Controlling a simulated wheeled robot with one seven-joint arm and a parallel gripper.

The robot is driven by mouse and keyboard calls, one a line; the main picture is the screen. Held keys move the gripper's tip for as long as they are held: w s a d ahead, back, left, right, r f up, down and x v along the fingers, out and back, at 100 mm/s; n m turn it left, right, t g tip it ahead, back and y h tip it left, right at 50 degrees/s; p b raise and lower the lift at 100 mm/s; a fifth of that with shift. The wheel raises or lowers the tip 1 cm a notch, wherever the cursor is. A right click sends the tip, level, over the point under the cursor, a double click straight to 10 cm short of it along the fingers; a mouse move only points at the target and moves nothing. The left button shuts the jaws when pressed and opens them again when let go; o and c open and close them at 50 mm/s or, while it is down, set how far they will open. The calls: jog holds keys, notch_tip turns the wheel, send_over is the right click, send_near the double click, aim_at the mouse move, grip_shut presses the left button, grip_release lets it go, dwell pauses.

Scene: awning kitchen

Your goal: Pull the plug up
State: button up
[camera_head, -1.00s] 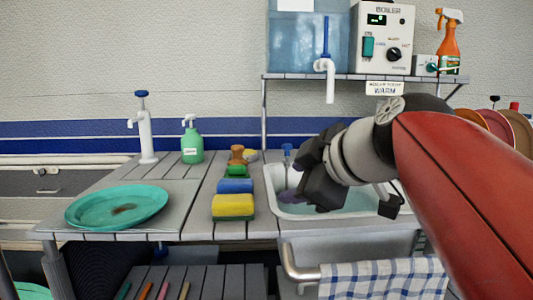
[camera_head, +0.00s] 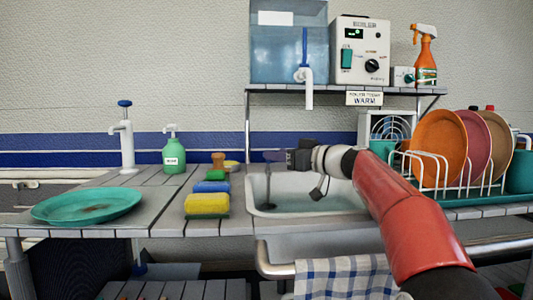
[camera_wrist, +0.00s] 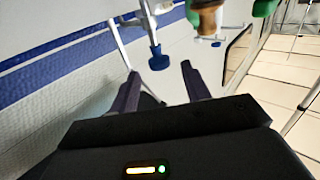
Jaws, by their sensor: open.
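My gripper (camera_head: 276,156) is open and points left over the back left of the sink (camera_head: 330,205). In the wrist view the two dark fingers (camera_wrist: 158,84) stand apart with nothing between them. In the head view a thin rod (camera_head: 268,184) runs down from beneath the fingers to a dark spot in the basin. Its top is hidden by the gripper. I cannot tell whether a finger touches it.
Sponges (camera_head: 207,204) and a wooden-handled brush (camera_head: 218,159) sit left of the sink. A teal plate (camera_head: 88,205), green bottle (camera_head: 174,155) and white pump (camera_head: 126,145) stand further left. A dish rack (camera_head: 455,172) is right. A shelf with a water tank (camera_head: 288,45) hangs above.

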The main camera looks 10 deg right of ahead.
jog(key=shift+p+x, duration=0.5)
jog(key=shift+x, duration=1.7)
grip_shut()
